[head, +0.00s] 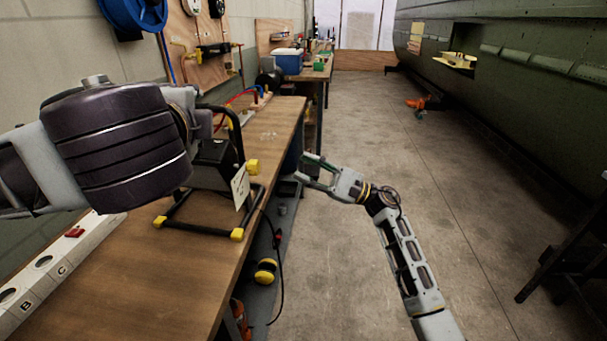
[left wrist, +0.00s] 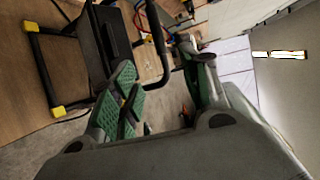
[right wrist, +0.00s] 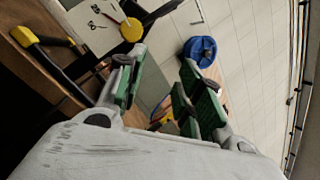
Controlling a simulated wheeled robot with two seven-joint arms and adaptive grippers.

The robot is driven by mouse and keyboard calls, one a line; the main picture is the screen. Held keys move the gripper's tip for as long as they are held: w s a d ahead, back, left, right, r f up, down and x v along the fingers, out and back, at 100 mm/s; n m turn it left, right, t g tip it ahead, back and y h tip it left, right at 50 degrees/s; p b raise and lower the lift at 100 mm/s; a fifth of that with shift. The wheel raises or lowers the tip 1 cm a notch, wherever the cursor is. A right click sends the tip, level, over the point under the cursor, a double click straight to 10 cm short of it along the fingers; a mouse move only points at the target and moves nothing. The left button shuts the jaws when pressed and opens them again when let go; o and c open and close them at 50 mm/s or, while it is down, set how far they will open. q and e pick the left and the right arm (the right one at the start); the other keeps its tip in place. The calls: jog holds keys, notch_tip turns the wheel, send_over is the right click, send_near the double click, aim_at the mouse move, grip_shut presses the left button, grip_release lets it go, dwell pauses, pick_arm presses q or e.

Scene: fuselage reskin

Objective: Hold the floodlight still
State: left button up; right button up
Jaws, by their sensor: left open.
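The floodlight (head: 213,158) stands on the wooden workbench, a black lamp in a tubular frame with yellow feet and a pale label plate. My left arm hides part of it in the head view. In the left wrist view, its dark lamp body (left wrist: 112,38) and curved black handle are just beyond my left gripper (left wrist: 160,64). That gripper is open, its green-padded fingers apart; contact with the handle is unclear. My right gripper (head: 306,168) is open and empty beside the bench's right edge. The label plate (right wrist: 92,22) and a yellow foot show in the right wrist view.
The workbench (head: 105,285) carries a white power strip (head: 60,262) at front left. A yellow-black item (head: 265,271) lies on a lower shelf. A dark stand (head: 570,265) is at right.

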jog(key=shift+s+a+n+g+h, duration=0.2)
jog(key=shift+s+n+g+h, duration=0.2)
jog(key=shift+n+g, duration=0.65)
jog(key=shift+s+a+n+g+h, duration=0.25)
jog(key=shift+n+g, duration=0.35)
jog(key=shift+n, duration=0.8)
jog(key=shift+s+a+n+g+h, duration=0.1)
jog(key=shift+s+n+g+h, duration=0.35)
jog(key=shift+n+g, duration=0.6)
pick_arm(q)
jog(key=shift+w+f, duration=0.15)
jog(key=shift+w, duration=0.5)
jog(key=shift+w+a+f, duration=0.2)
jog(key=shift+w+a, duration=0.05)
jog(key=shift+w, duration=0.35)
jog(key=shift+x, duration=5.6)
jog(key=shift+a, duration=0.1)
grip_shut()
